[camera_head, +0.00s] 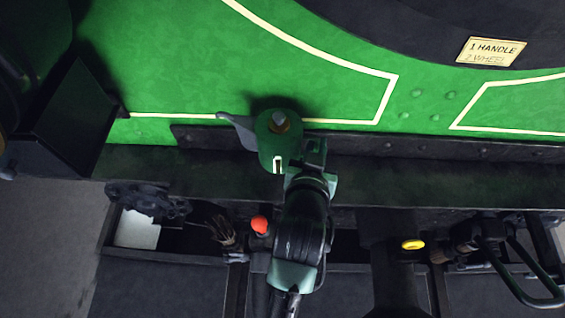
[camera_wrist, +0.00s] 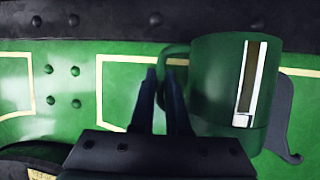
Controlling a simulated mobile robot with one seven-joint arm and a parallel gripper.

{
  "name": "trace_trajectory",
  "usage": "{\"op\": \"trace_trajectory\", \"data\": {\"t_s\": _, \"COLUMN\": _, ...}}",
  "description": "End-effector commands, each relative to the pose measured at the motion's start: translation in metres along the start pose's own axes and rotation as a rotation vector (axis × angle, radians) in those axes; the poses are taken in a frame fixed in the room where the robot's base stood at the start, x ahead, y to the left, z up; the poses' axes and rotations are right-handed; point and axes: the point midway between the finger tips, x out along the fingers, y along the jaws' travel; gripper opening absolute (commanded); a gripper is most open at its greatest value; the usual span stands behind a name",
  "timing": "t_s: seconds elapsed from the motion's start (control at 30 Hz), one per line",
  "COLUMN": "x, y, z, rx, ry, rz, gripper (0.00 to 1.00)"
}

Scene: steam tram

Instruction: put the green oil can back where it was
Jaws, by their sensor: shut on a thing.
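The green oil can (camera_head: 270,152) is at the middle of the head view, seen from above, with a brass-coloured cap and a grey spout pointing left. It overlaps the dark ledge along the green panel; I cannot tell whether it touches the ledge. My gripper (camera_head: 308,160) is at the can's right side. In the wrist view, my gripper's fingers (camera_wrist: 165,88) are shut on the can's handle, and the can body (camera_wrist: 209,85) shows upright to their right with a white-framed gauge slot. The handle is partly hidden by the fingers.
The green panel (camera_head: 180,70) with cream lines rises behind the dark ledge (camera_head: 430,172). A plaque (camera_head: 490,51) reads "1 HANDLE 2 WHEEL". Below the ledge are a red knob (camera_head: 260,224), a yellow knob (camera_head: 413,244), a brush-like thing (camera_head: 221,230) and a white sheet (camera_head: 137,230).

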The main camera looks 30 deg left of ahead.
Motion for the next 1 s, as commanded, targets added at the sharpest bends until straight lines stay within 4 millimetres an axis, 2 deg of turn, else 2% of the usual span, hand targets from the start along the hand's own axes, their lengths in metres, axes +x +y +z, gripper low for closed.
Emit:
{"op": "trace_trajectory", "data": {"t_s": 0.1, "x": 0.009, "y": -0.005, "z": 0.011, "rx": -0.01, "ry": -0.001, "rz": -0.019, "gripper": 0.0}}
{"op": "trace_trajectory", "data": {"t_s": 0.23, "x": 0.018, "y": -0.005, "z": 0.033, "rx": -0.009, "ry": -0.002, "rz": -0.018, "gripper": 0.0}}
{"op": "trace_trajectory", "data": {"t_s": 0.47, "x": 0.027, "y": -0.004, "z": 0.054, "rx": -0.009, "ry": 0.001, "rz": -0.017, "gripper": 0.0}}
{"op": "trace_trajectory", "data": {"t_s": 0.63, "x": 0.038, "y": -0.004, "z": 0.078, "rx": -0.009, "ry": 0.001, "rz": -0.017, "gripper": 0.0}}
{"op": "trace_trajectory", "data": {"t_s": 0.73, "x": 0.041, "y": -0.003, "z": 0.084, "rx": -0.008, "ry": 0.003, "rz": -0.016, "gripper": 0.0}}
{"op": "trace_trajectory", "data": {"t_s": 1.0, "x": 0.041, "y": -0.003, "z": 0.085, "rx": -0.008, "ry": 0.004, "rz": -0.015, "gripper": 0.0}}
